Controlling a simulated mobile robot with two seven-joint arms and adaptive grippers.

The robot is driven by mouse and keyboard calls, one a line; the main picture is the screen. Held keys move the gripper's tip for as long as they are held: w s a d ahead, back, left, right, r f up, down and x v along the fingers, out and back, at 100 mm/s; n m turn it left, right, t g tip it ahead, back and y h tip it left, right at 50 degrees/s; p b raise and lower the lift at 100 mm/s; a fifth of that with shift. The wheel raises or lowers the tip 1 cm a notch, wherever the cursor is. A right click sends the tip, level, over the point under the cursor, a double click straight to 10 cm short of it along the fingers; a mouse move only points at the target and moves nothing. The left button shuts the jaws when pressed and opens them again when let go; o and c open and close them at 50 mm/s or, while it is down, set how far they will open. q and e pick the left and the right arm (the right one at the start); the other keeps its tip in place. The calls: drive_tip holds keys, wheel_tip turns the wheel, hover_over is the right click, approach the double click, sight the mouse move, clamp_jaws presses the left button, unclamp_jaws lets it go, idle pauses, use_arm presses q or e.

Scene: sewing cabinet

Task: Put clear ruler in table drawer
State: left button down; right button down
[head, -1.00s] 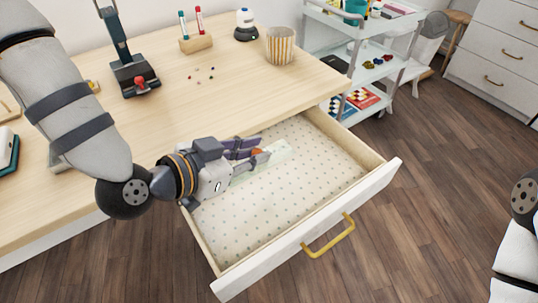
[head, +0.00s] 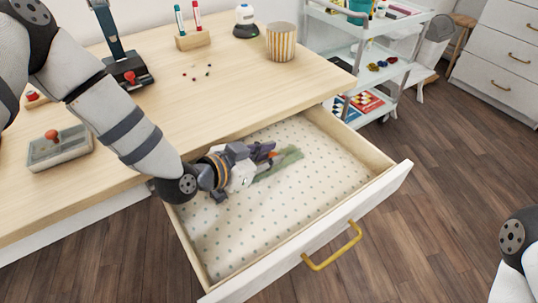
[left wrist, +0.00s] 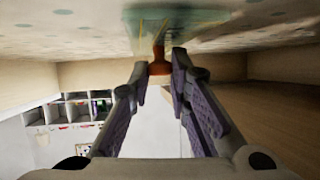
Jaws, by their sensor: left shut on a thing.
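The clear ruler (head: 284,163) is a see-through greenish strip inside the open table drawer (head: 328,205), close to or touching its dotted floor. In the left wrist view the ruler (left wrist: 185,25) lies along the drawer floor, which appears at the top of that picture. My left gripper (head: 268,154) is inside the drawer, near its back. Its fingertips are shut on an orange knob-like piece (left wrist: 159,64) at the ruler. Whether the ruler rests fully on the floor is hard to tell. My right arm shows at the right edge, but its gripper is out of view.
The wooden tabletop (head: 235,95) holds a striped cup (head: 281,42), a tube rack (head: 194,40) and several small beads. A white cart (head: 372,60) stands to the right. The drawer's white front with a yellow handle (head: 333,248) faces me. The front of the drawer is clear.

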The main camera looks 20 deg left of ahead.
use_arm(q)
drive_tip(key=shift+f, duration=0.2)
drive_tip(key=c, duration=1.5)
unclamp_jaws()
